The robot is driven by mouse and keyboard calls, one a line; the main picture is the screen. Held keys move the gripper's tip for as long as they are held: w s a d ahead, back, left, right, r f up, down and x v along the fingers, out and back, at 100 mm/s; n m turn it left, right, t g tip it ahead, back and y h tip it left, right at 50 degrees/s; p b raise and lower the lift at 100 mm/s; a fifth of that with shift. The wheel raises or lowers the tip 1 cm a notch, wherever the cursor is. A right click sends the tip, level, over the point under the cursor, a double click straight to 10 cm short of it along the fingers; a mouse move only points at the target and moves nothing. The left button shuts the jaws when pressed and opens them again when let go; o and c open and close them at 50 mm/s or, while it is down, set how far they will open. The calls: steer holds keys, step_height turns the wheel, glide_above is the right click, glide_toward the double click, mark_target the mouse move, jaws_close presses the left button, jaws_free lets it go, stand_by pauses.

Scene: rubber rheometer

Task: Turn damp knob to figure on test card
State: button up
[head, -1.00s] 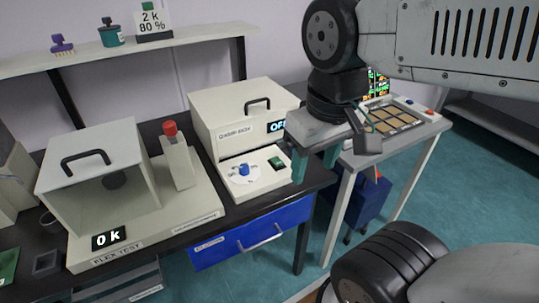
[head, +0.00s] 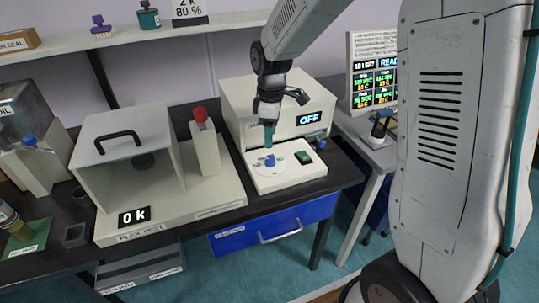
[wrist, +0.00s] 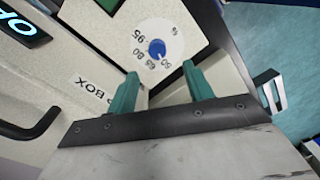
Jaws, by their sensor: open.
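The damp box (head: 238,103) is a cream cabinet with a lit display reading OFF. Its front ledge holds a white dial with a small blue knob (head: 270,160), which also shows in the wrist view (wrist: 157,48). Figures 95, 80, 65 and 50 ring the dial; I cannot tell where the knob points. The test card (head: 189,8) on the shelf shows 80 %; its top line is partly cut off. My gripper (head: 268,142) is over the dial. In the wrist view, its teal fingers (wrist: 160,69) are apart and empty, with the knob just beyond the gap between their tips.
A green switch (head: 303,157) sits right of the dial. The flex test machine (head: 170,229), with a clear-fronted chamber and red-topped post, stands close on the left. A monitor (head: 373,85) stands behind right. A blue drawer (head: 270,229) is below the bench.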

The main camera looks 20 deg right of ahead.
mark_target(269, 158)
steer(key=shift+w+a+f, duration=0.1)
steer(key=shift+w+f, duration=0.25)
steer(key=shift+f, duration=0.5)
step_height(269, 158, down, 7)
steer(key=shift+s, duration=0.15)
steer(key=c, duration=1)
